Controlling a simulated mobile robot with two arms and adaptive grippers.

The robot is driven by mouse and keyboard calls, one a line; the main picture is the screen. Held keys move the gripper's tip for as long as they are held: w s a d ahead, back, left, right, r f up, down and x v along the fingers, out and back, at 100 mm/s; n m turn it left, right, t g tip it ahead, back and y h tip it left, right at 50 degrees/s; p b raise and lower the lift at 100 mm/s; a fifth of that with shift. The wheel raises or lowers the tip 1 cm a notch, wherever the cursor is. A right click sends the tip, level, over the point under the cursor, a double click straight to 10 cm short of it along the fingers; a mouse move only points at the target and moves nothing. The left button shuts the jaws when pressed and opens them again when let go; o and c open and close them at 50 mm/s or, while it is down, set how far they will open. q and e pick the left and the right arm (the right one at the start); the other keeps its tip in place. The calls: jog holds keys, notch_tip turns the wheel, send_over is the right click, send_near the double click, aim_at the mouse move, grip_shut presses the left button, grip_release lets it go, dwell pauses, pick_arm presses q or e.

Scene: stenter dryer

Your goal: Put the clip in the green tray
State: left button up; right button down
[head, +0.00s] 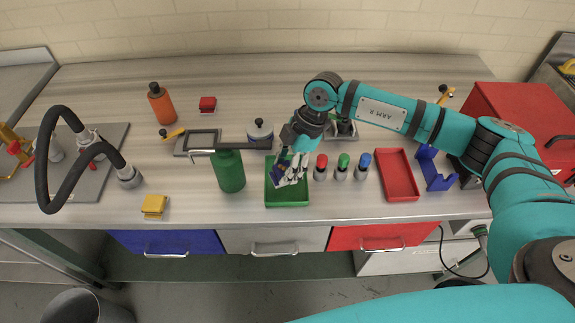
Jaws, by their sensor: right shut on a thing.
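The green tray (287,202) lies near the front edge of the bench, in the middle of the head view. My right gripper (289,172) reaches down over the tray's back part, its fingers shut on a small dark blue thing, which looks like the clip (279,168). The fingers partly hide the clip, and I cannot tell whether it touches the tray floor. My left gripper is not in view.
A green bottle (229,170) stands close left of the tray. Red-, green- and blue-capped markers (341,168) stand close right, then a red tray (397,176) and a blue holder (434,170). A yellow block (154,206) lies at the front left. The back of the bench is mostly clear.

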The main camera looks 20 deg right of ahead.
jog(key=shift+w+d, duration=0.4)
jog(key=shift+w, duration=0.3)
notch_tip(320, 180, down, 4)
jog(key=shift+r+p, duration=0.25)
jog(key=shift+p, duration=0.6)
jog(key=shift+f, duration=0.1)
jog(key=shift+f, duration=0.15)
jog(key=c, duration=0.7)
grip_release()
jog(key=shift+o, duration=0.2)
